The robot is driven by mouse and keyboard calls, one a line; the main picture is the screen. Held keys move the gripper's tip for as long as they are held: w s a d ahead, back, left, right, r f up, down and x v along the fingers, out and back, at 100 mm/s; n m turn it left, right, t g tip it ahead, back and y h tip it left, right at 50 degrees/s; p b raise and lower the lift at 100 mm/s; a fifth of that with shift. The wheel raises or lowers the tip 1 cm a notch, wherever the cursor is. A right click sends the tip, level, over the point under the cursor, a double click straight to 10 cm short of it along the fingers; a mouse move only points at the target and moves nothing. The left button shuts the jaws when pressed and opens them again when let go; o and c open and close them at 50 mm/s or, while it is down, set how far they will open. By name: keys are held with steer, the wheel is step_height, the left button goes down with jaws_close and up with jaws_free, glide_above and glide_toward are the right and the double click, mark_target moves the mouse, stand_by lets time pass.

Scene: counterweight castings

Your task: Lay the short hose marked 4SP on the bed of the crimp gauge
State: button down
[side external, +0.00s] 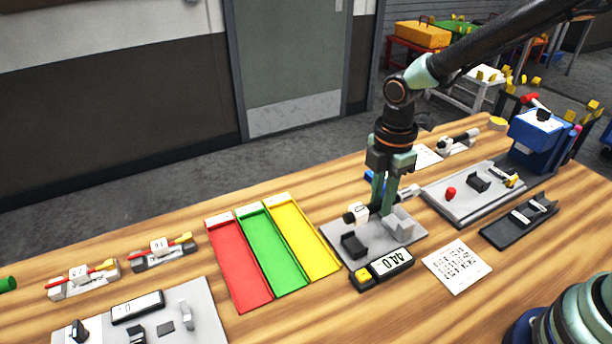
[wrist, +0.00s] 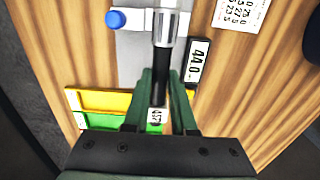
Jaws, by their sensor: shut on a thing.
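My gripper (side external: 386,211) is shut on a short black hose with a bright metal end and a white label (side external: 356,212). In the wrist view, the hose (wrist: 160,88) lies between my fingers (wrist: 162,100); its label is small and looks like 4SP, but I cannot read it surely. The hose is roughly level over the grey plate of the crimp gauge (side external: 378,258), which has a dark block (side external: 353,245), a pale block (side external: 399,224) and a display reading 44.0 (side external: 391,263). I cannot tell whether the hose touches the bed. My fingers hide its middle.
Red (side external: 240,268), green (side external: 273,252) and yellow (side external: 303,240) trays lie left of the gauge. A printed sheet (side external: 457,267) and a black tray (side external: 518,221) lie right. Behind are a grey fixture (side external: 460,208) and a blue machine (side external: 538,137). More pieces stand far left.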

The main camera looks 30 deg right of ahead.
stand_by(0.3)
steer(key=shift+f, duration=2.8)
steer(key=shift+f, duration=0.65)
steer(key=c, duration=0.7)
jaws_free()
steer(key=shift+o, duration=0.2)
steer(key=shift+r, duration=3.5)
